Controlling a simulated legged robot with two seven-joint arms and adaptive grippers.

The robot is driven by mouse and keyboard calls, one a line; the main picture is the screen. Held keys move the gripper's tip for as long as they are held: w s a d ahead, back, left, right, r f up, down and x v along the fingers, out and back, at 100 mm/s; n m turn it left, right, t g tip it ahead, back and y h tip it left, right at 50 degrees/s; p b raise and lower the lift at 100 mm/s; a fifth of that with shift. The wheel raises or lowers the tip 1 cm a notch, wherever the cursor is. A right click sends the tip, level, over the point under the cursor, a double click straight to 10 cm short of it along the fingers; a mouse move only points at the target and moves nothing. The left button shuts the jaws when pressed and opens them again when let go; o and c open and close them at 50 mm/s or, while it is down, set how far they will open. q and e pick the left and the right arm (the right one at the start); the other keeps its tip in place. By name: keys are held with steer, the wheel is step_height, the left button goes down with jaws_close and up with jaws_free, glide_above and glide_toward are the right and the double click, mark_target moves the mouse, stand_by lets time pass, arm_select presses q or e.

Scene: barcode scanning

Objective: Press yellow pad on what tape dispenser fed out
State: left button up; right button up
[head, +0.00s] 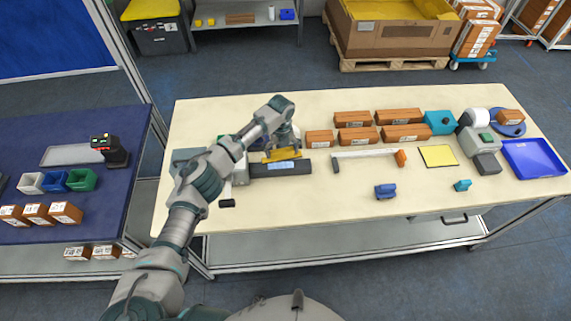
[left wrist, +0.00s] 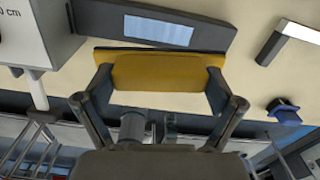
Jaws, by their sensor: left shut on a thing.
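My left gripper (head: 283,148) is shut on the yellow pad (head: 290,155), gripping it by its two ends. In the left wrist view the pad (left wrist: 160,72) spans between the fingertips (left wrist: 160,88). The pad is at the long edge of a dark bar (head: 295,170) with a pale blue strip (head: 282,166) on its face. The strip shows uncovered in the left wrist view (left wrist: 158,30). I cannot tell whether the pad touches the bar. A pale grey box with "cm" lettering (left wrist: 30,30), perhaps the tape dispenser, stands beside the bar's left end. My right gripper is not in view.
Several brown boxes (head: 357,134), a teal device (head: 440,122) and a blue tray (head: 536,158) are on the table's right half. A pale bar (head: 365,154), a yellow sheet (head: 438,155) and a small blue item (head: 385,191) lie nearer. The front right table is mostly clear.

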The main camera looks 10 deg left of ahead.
mark_target(281, 157)
arm_select(q)
steer(key=shift+w+a+r+m, duration=0.3)
steer(key=shift+w+m, duration=0.1)
steer(key=shift+m, duration=0.3)
steer(key=shift+f, duration=0.1)
steer(key=shift+w+f, duration=0.1)
steer(key=shift+f, duration=2.65)
steer(key=shift+f+b, duration=0.6)
steer(key=shift+b, duration=0.05)
steer(key=shift+r, duration=0.1)
steer(key=shift+r+p, duration=2.55)
steer(key=shift+r, duration=0.95)
